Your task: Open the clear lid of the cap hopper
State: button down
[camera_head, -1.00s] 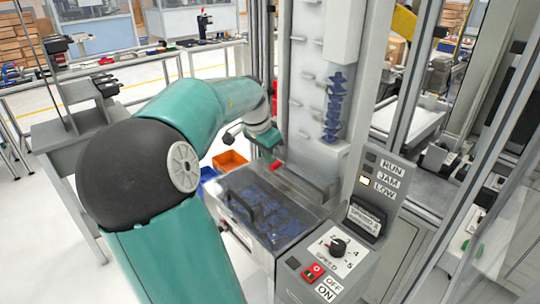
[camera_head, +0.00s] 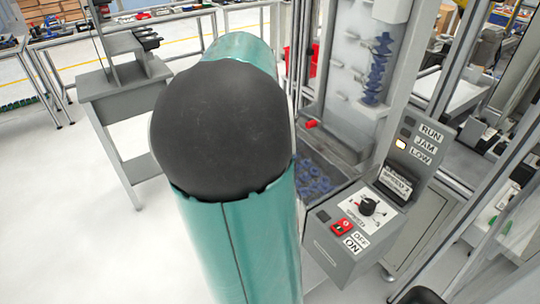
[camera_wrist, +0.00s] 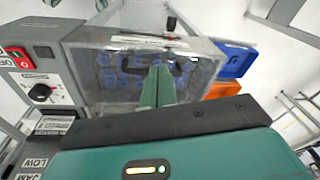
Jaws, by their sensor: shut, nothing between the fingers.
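The cap hopper's clear lid (camera_wrist: 100,84) shows in the wrist view, with blue caps seen through it and a dark handle (camera_wrist: 183,68) on it. The lid looks closed. My gripper (camera_wrist: 157,72) has its green fingers together, empty, pointing at the lid. The fingertips overlap the handle in the picture; I cannot tell whether they touch it. In the head view, my arm hides my gripper and most of the hopper; only some blue caps (camera_head: 316,178) at its right part show.
The control panel (camera_head: 360,208) with a speed knob and red switch stands right of the hopper. A lit indicator panel (camera_head: 412,145) rises behind it. Blue (camera_wrist: 234,60) and orange (camera_wrist: 222,90) bins sit beside the hopper. A grey side table (camera_head: 125,85) stands at left.

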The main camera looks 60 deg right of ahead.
jog(key=w+a+r+n+t+y, duration=0.1)
jog(key=w+a+n, duration=0.3)
jog(key=a, duration=0.7)
jog(key=w+a+r+n+t+y, duration=0.15)
jog(key=a+n, duration=0.35)
jog(key=a, duration=0.5)
jog(key=s+a+f+n+h, duration=0.2)
jog(key=s+a+n, duration=0.1)
jog(key=a+n, duration=0.8)
jog(key=w+d+f+n+g+h, duration=0.1)
jog(key=d+f+n+g+h, duration=0.6)
jog(key=d, duration=0.6)
jog(key=w+d+f+n+g+h, duration=0.1)
jog(key=d+f+n+g+h, duration=0.45)
jog(key=d+f+h, duration=0.55)
jog(key=r+x, duration=0.1)
jog(key=x, duration=1.1)
jog(key=shift+r+m+y, duration=0.25)
jog(key=shift+m+y, duration=0.2)
jog(key=shift+w, duration=0.1)
